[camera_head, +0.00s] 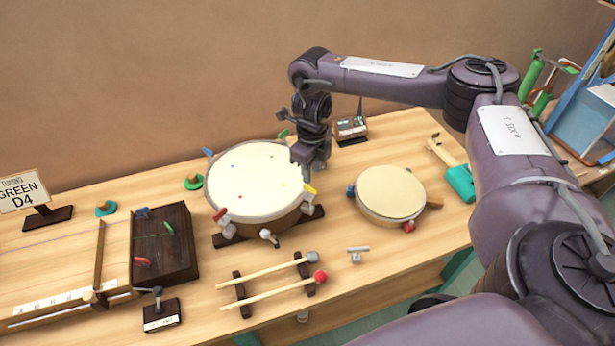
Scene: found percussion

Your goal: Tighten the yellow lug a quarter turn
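The yellow lug (309,190) sits on the right rim of the larger drum (245,185), just below my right gripper in the picture. The drum has a pale head with small coloured dots and rests on a dark stand. My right gripper (306,170) points down at the drum's right edge, close to the yellow lug. I cannot tell whether it touches the lug, and its fingers are too dark and small to show whether they are open. My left gripper is not in view.
Other lugs on the drum are red (221,216), white (268,236), blue (207,152) and green (283,133). A smaller drum (390,191) stands to the right. Two mallets (265,272) lie in front on dark rests. A small metal T-shaped piece (357,254) lies nearby.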

